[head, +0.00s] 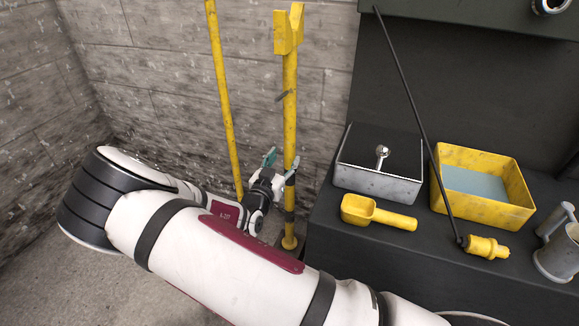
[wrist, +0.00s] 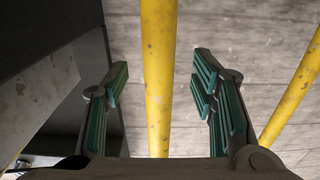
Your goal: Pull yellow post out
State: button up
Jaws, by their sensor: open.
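The yellow post (head: 290,125) with a forked top stands upright beside the dark cabinet, its foot near the floor. A thinner yellow pole (head: 224,100) leans against the wall to its left. My gripper (head: 280,165) is open at the lower part of the forked post, with its teal finger pads on either side of it. In the wrist view, the yellow post (wrist: 158,60) runs between the open fingers of my gripper (wrist: 160,82), with a gap visible on both sides. The thinner pole (wrist: 296,90) shows outside the right finger.
The dark cabinet (head: 320,235) stands close to the right of the post. On it are a grey metal box (head: 375,185), a yellow scoop (head: 380,215), a yellow tray (head: 480,210), a yellow-ended tool (head: 485,248) and a grey mug (head: 560,250).

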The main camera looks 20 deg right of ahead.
aim_at(288, 153)
jog(key=b+x, duration=0.1)
jog(key=x, duration=0.3)
jog(key=shift+w+d+b, duration=0.1)
jog(key=shift+d+b, duration=0.05)
jog(key=shift+b, duration=0.2)
jog(key=shift+w+d+r, duration=0.1)
jog(key=shift+w+d, duration=0.05)
jog(key=shift+w, duration=0.2)
grip_shut()
jog(key=shift+r, duration=0.15)
